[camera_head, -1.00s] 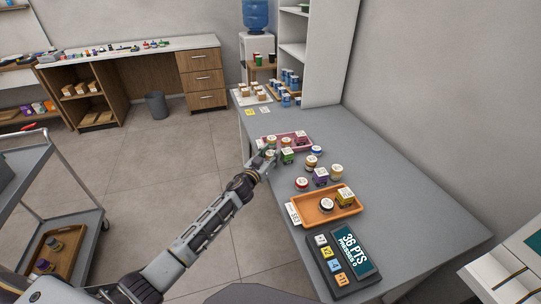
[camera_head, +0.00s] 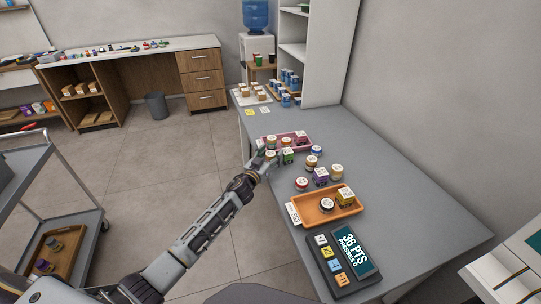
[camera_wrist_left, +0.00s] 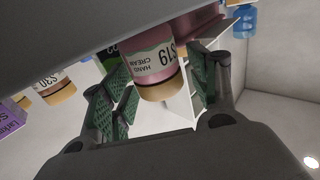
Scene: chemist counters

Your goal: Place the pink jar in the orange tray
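The pink jar (camera_wrist_left: 155,65), labelled hand cream with a gold-coloured end, shows in the left wrist view between the fingers of my left gripper (camera_wrist_left: 160,90). The green-padded fingers are spread on either side of it, with narrow gaps showing. In the head view my left gripper (camera_head: 264,160) is at the left edge of the grey counter, by the pink tray; I cannot pick the jar out clearly there. My right gripper is not in view.
A pink tray (camera_head: 268,136) with several items stands beyond my gripper. Loose jars, a red-lidded one (camera_head: 302,184) and a purple box (camera_head: 320,177) among them, stand between the trays. A points display (camera_head: 344,261) lies in front. The counter's right side is clear.

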